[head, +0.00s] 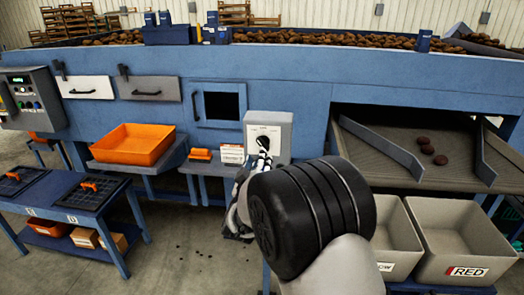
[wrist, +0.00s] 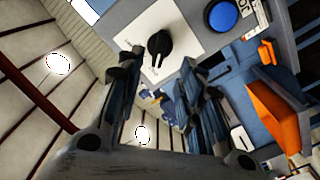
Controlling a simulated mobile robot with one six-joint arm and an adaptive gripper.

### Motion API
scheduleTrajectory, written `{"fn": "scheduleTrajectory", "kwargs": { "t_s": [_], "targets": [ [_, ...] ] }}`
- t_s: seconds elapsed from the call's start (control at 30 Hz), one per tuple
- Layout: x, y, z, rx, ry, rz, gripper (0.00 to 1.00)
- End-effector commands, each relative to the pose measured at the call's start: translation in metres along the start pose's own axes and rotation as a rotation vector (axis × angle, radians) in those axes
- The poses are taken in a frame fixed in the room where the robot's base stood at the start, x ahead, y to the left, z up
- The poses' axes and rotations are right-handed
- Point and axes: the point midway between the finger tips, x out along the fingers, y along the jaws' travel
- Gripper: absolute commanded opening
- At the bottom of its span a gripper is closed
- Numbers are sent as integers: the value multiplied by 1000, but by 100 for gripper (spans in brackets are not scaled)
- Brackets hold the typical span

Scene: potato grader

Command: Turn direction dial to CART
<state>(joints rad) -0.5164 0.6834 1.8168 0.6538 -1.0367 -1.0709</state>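The direction dial is a black knob (wrist: 159,47) on a white plate (wrist: 184,37), on the face of a grey control box (head: 283,127). Small markings beside the knob are too small to read, so I cannot tell its setting. My gripper (wrist: 157,66) is open in the wrist view, one finger on each side of the gap, with the knob seen beyond the fingertips. In the head view my gripper (head: 262,152) is just in front of the box and partly hidden by my arm. I cannot tell whether a finger touches the knob.
A blue button (wrist: 222,16) sits beside the dial plate. An orange tray (head: 133,144) stands left of the box. Grey bins, one marked RED (head: 465,240), stand at the right below a chute with several potatoes (head: 427,149). A control panel (head: 30,98) is far left.

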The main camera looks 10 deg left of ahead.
Motion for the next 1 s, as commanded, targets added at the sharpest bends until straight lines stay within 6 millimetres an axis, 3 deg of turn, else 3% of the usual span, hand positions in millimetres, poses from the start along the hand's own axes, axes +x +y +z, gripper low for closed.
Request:
{"fn": "scheduleTrajectory", "kwargs": {
  "t_s": [0.2, 0.4, 0.83, 1.0],
  "targets": [
    [47, 0, 2, 1, -1, 2, 34],
    [74, 0, 1, 1, 0, 1, 34],
    [83, 0, 0, 0, 0, -1, 34],
    [83, 0, 0, 0, 0, -1, 24]
  ]
}}
